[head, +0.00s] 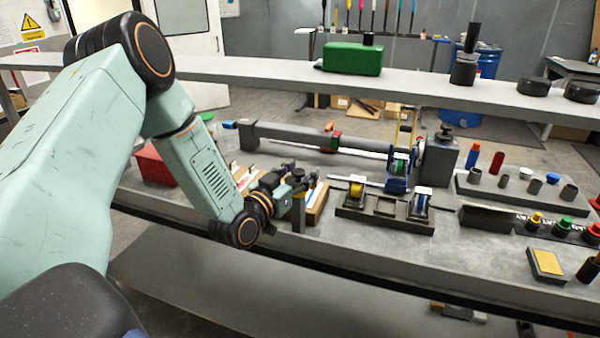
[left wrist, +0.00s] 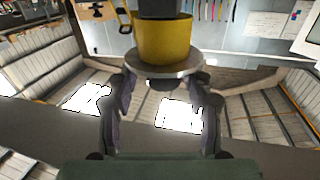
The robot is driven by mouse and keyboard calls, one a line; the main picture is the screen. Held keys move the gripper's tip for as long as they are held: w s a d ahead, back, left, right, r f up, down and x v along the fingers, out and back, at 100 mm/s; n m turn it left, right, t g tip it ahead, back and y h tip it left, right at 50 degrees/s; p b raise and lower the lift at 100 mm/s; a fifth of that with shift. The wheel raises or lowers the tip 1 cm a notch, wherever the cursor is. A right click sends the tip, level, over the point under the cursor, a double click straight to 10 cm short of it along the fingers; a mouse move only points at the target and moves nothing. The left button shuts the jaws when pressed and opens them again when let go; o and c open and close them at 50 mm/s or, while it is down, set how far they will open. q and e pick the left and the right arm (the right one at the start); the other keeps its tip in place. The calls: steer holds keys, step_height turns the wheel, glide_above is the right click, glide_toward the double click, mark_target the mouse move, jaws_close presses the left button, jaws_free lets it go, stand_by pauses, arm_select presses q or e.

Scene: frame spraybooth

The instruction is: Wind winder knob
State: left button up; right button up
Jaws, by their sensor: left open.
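The winder (head: 345,145) is a long grey bench machine with a grey block at its right end. A black knob (head: 445,130) stands on top of that block. My left gripper (head: 302,177) is over the front left of the bench, well to the left of the knob. In the left wrist view its two fingers (left wrist: 160,92) are spread apart. A yellow cylinder (left wrist: 165,40) with a grey disc under it shows beyond the fingertips; I cannot tell if they touch it. I cannot tell the knob in the left wrist view. My right gripper is not in view.
A blue reel stand (head: 398,172) sits before the winder. A dark tray (head: 385,220) holds small reels in front. A block with pegs (head: 520,198) stands at right. A raised shelf (head: 430,92) with a green case (head: 352,58) crosses behind. A red box (head: 155,165) is at left.

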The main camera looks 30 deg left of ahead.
arm_select(q)
steer(key=shift+a+f, duration=0.1)
steer(key=shift+a, duration=0.3)
steer(key=shift+w+d, duration=0.15)
steer(key=shift+d, duration=0.2)
steer(key=c, duration=0.4)
steer(key=shift+a, duration=0.2)
steer(key=c, duration=0.4)
steer(key=shift+d, duration=0.15)
jaws_close()
